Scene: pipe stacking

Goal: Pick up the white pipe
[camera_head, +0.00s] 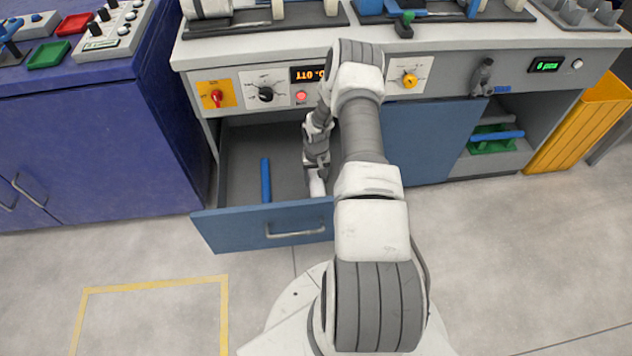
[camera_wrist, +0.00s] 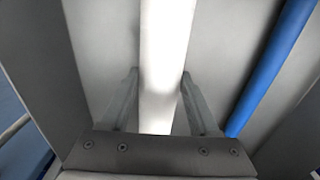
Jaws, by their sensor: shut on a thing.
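The white pipe (camera_wrist: 165,50) runs up the middle of the wrist view, between the two fingers of my gripper (camera_wrist: 159,100). The fingers are shut on it, one on each side. In the head view my gripper (camera_head: 318,165) reaches down into the open drawer. A short part of the white pipe (camera_head: 317,186) shows below it; the rest is hidden by my arm. I cannot tell whether the pipe is touching the drawer floor.
A blue pipe (camera_head: 266,180) lies in the drawer to the left; it also shows in the wrist view (camera_wrist: 268,70). The blue drawer front (camera_head: 240,228) is pulled out. A purple cabinet (camera_head: 100,150) stands left, a yellow bin (camera_head: 585,125) right. Open floor lies in front.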

